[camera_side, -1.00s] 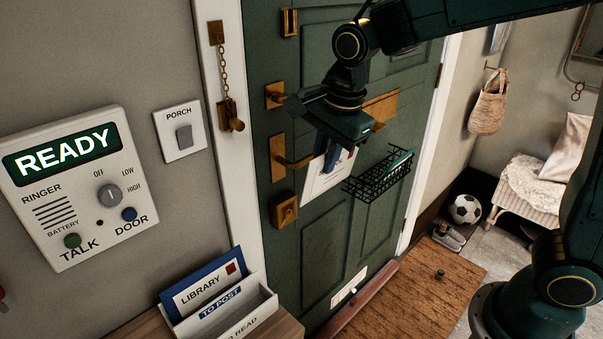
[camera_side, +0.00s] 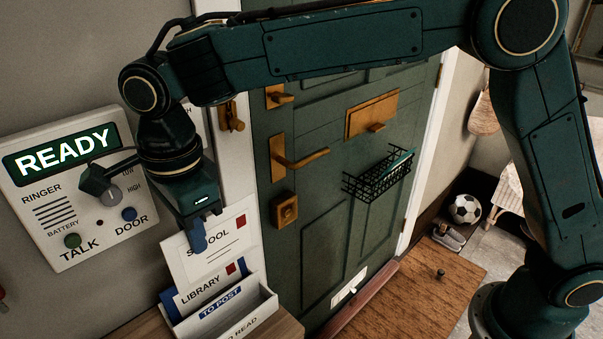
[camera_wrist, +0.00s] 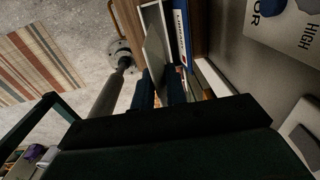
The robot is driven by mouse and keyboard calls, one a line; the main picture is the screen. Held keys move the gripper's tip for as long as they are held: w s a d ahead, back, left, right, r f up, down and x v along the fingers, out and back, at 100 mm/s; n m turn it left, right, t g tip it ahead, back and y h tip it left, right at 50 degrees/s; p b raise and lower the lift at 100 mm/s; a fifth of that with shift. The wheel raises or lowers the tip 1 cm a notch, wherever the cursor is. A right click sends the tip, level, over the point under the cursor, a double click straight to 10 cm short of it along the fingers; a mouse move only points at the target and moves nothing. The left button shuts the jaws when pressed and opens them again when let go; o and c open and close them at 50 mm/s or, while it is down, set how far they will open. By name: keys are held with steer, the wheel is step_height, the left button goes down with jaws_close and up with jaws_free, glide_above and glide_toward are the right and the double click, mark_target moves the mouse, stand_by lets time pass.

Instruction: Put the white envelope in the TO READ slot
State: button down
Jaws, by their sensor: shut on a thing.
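My gripper (camera_side: 198,238) is shut on the white envelope (camera_side: 232,226), marked SCHOOL with a red stamp. It holds the envelope roughly upright over the letter rack (camera_side: 262,306), with the lower edge overlapping the top of the blue-edged LIBRARY envelope (camera_side: 200,287) in the side view. The LIBRARY envelope stands in the rack behind the blue TO POST label (camera_side: 220,302). The TO READ label (camera_side: 238,328) is on the rack's front, partly cut off by the frame. The wrist view shows the held envelope (camera_wrist: 156,50) edge-on between the fingers, beside the LIBRARY envelope (camera_wrist: 181,35).
The rack stands on a wooden bench (camera_side: 290,329) against the wall. An intercom panel (camera_side: 55,235) is close behind and left of my gripper. The green door (camera_side: 325,235) with brass handle (camera_side: 300,160) and wire basket (camera_side: 378,174) is to the right.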

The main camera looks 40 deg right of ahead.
glide_above(201, 281)
step_height(201, 281, down, 4)
steer(key=shift+f, duration=0.6)
steer(key=shift+f, duration=0.1)
steer(key=shift+f, duration=5.25)
steer(key=c, duration=1.3)
jaws_free()
steer(key=shift+c, duration=0.2)
steer(key=shift+r, duration=0.1)
